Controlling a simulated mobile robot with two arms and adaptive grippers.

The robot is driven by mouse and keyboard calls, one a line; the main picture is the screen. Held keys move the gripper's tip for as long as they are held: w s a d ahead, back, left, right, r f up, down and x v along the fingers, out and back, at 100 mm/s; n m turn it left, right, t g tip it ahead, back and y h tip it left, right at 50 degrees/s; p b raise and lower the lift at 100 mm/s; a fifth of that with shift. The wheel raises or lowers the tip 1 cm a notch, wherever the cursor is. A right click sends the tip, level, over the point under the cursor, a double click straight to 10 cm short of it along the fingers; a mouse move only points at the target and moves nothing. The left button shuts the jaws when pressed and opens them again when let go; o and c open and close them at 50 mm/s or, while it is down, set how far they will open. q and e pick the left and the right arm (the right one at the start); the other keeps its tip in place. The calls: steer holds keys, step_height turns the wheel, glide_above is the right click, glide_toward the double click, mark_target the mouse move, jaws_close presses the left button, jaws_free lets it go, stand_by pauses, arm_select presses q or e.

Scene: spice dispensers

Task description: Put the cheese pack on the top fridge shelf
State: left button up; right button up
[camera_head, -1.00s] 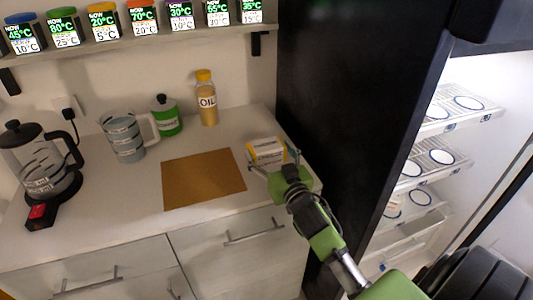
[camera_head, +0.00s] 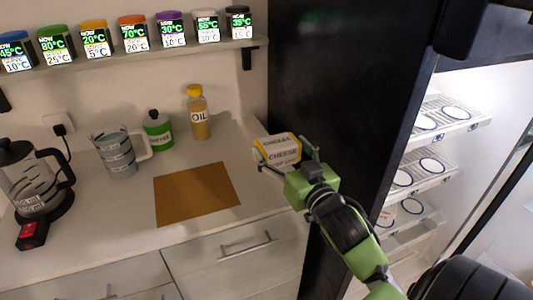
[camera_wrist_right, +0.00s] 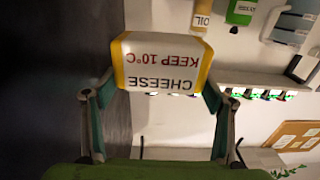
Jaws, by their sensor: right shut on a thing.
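The cheese pack (camera_head: 279,151) is a white box with yellow edges. In the head view it is held above the counter's right end, beside the dark fridge side. My right gripper (camera_head: 288,165) is shut on it. The right wrist view shows the pack (camera_wrist_right: 162,62) between the two fingers (camera_wrist_right: 155,95), with "CHEESE" and "KEEP 10°C" upside down. The fridge stands open at the right, and its top visible shelf (camera_head: 447,112) carries white round marks with dark rims. My left gripper is not in view.
The tall dark fridge panel (camera_head: 335,90) stands between the counter and the shelves. Lower shelves (camera_head: 425,170) hang below the top one. An oil bottle (camera_head: 198,115), green container (camera_head: 158,133), jug (camera_head: 115,155), kettle (camera_head: 30,180) and brown board (camera_head: 197,193) stand on the counter.

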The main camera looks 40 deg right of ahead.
steer(key=s+r+p, duration=0.1)
steer(key=s, duration=0.2)
steer(key=s+r+p, duration=0.1)
steer(key=shift+s+d+r+p, duration=0.1)
steer(key=shift+s+r+p, duration=0.2)
steer(key=shift+s+p, duration=0.55)
steer(key=shift+p, duration=0.15)
